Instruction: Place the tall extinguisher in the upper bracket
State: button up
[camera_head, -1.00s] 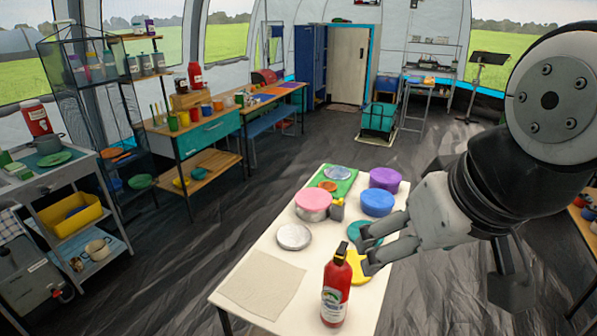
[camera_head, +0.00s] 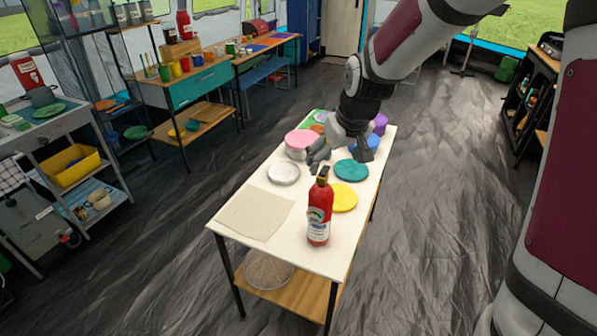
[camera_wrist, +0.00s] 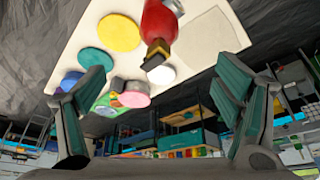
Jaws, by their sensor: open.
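A tall red extinguisher (camera_head: 319,218) with a black top and a pale label stands upright at the front right of the white table (camera_head: 285,257). My gripper (camera_head: 341,157) is over the far half of the table, beyond the extinguisher. Its fingers are spread, with nothing between them, and apart from the extinguisher. In the wrist view, the extinguisher (camera_wrist: 160,22) shows at the top, between and beyond the open fingertips (camera_wrist: 160,85), its black top pointing toward the gripper. I cannot make out the upper bracket in either view.
Another red container (camera_head: 27,72) stands on the left counter. Dark floor is clear right of the table.

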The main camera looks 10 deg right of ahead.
aim_at(325, 185)
jog(key=x, duration=1)
jog(key=shift+f, duration=0.1)
jog(key=shift+x, duration=2.7)
jog(key=shift+s+d, duration=0.15)
jog(key=shift+c, duration=0.5)
jog(key=c, duration=1.8)
grip_shut()
